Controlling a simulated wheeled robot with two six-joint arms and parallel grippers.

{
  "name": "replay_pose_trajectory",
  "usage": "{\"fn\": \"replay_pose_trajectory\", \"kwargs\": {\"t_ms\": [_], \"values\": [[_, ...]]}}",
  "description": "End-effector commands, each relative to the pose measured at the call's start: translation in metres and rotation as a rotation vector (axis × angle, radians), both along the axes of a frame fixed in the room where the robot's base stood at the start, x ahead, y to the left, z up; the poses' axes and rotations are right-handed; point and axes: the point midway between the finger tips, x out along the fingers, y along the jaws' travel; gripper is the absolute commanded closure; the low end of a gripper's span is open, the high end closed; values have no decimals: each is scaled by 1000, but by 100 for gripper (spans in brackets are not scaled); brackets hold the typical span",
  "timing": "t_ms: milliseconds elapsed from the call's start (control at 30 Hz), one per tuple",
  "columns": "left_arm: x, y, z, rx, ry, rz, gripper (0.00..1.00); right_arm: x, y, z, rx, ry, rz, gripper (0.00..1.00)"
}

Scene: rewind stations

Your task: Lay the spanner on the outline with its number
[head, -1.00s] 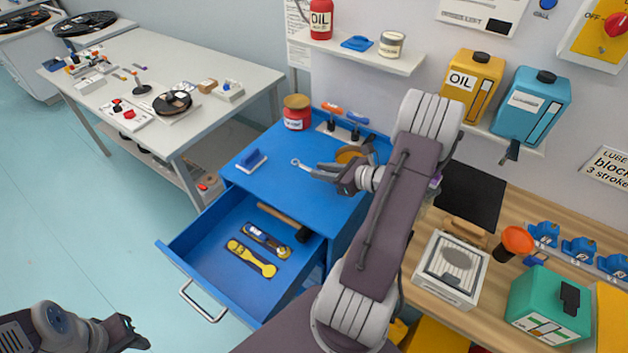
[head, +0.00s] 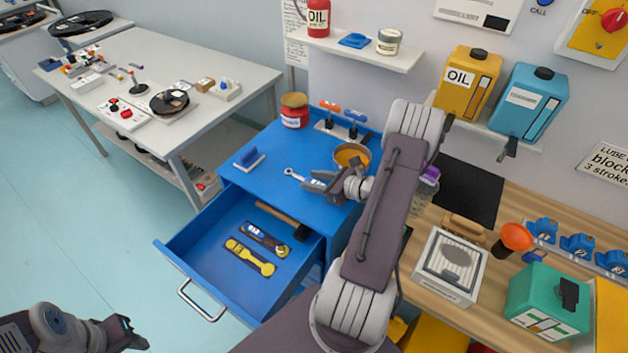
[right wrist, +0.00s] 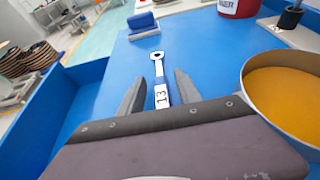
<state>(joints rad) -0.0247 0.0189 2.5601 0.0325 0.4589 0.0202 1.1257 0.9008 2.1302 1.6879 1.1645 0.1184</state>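The spanner (head: 294,174) is silvery with a ring end and lies on the blue cabinet top (head: 310,215). In the right wrist view the spanner (right wrist: 158,70) shows a white label reading 13. My right gripper (head: 312,180) is open; in the right wrist view its fingers (right wrist: 160,88) stand either side of the spanner's handle with gaps. The open drawer (head: 205,262) holds a yellow spanner shape (head: 250,257) and a second outline (head: 266,238) with a blue, white and yellow shape; their numbers are too small to read. My left gripper (head: 130,332) is empty at lower left.
A hammer (head: 282,220) lies in the drawer behind the outlines. A blue-handled brush (head: 249,157), a red jar (head: 294,112), a bowl of orange stuff (head: 351,157) and a rack of tools (head: 342,128) stand on the cabinet top.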

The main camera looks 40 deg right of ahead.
Motion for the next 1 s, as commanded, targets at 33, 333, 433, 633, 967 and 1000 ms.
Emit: {"fn": "replay_pose_trajectory", "kwargs": {"t_ms": [33, 333, 433, 633, 967, 1000], "values": [[0, 0, 0, 0, 0, 0, 64, 0, 0, 0, 0, 0, 0, 57], [0, 0, 4, 0, 0, 0, 64, 0, 0, 4, 0, 0, 0, 57], [0, 0, 3, 0, 0, 0, 64, -8, -4, 8, -1, -1, -4, 57], [0, 0, 2, 0, 0, 0, 64, -46, -16, 24, -3, -1, -7, 57], [0, 0, 2, 0, 0, 0, 64, -101, -30, 48, -2, -1, -2, 57], [0, 0, 2, 0, 0, 0, 64, -104, -31, 49, -2, -2, -2, 57]]}}
